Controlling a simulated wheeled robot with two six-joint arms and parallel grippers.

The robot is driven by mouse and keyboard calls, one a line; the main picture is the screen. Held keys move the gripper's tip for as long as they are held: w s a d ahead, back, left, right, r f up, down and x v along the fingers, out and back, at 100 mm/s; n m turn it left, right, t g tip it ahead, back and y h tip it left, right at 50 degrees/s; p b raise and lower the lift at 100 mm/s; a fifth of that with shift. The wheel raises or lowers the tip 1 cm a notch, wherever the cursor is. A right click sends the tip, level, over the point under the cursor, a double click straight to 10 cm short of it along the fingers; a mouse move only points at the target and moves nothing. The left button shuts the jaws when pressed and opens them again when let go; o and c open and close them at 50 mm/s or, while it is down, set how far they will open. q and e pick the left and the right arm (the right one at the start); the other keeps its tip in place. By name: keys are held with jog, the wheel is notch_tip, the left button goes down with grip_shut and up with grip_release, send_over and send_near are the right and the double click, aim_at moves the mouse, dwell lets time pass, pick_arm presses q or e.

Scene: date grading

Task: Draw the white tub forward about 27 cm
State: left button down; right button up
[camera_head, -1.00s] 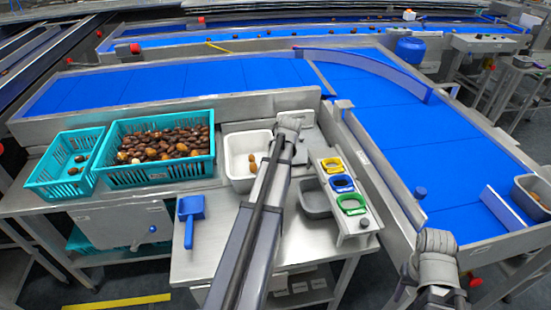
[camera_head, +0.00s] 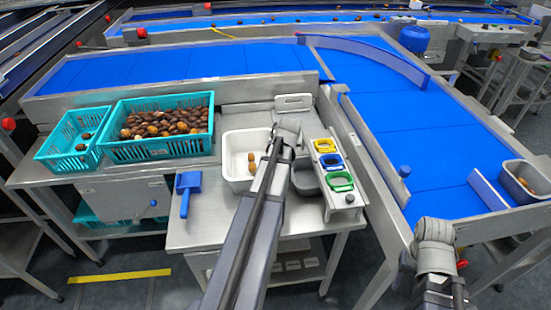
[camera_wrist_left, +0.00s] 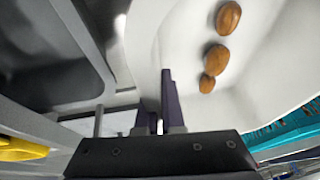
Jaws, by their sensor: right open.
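The white tub (camera_head: 232,168) stands on the steel table, right of the large teal crate, with a few brown dates (camera_wrist_left: 216,58) in it. My left arm reaches over the tub's right side and hides part of it in the head view. In the left wrist view my left gripper (camera_wrist_left: 158,100) has its fingers close together on the tub's rim, one finger inside the tub (camera_wrist_left: 250,88). My right gripper (camera_head: 445,292) is open and empty at the lower right, away from the tub; its fingertips are hard to make out.
A blue scoop (camera_head: 187,190) lies left of the tub. A rack with yellow, blue and green rings (camera_head: 340,182) and a grey bin (camera_head: 306,180) stand close on the right. The large teal crate (camera_head: 158,150) holds many dates. Bare table lies in front of the tub.

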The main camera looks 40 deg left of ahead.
pick_arm(q)
jog(key=shift+s+d, duration=0.5)
pick_arm(e)
jog(key=shift+s+d, duration=0.1)
jog(key=shift+d, duration=0.25)
pick_arm(q)
jog(key=c, duration=1)
grip_release()
jog(key=shift+o, duration=0.2)
jog(key=p+v, duration=0.7)
jog(key=shift+d+r, duration=0.15)
jog(key=shift+r, duration=0.2)
pick_arm(e)
notch_tip(320, 180, up, 7)
jog(key=shift+r, duration=0.15)
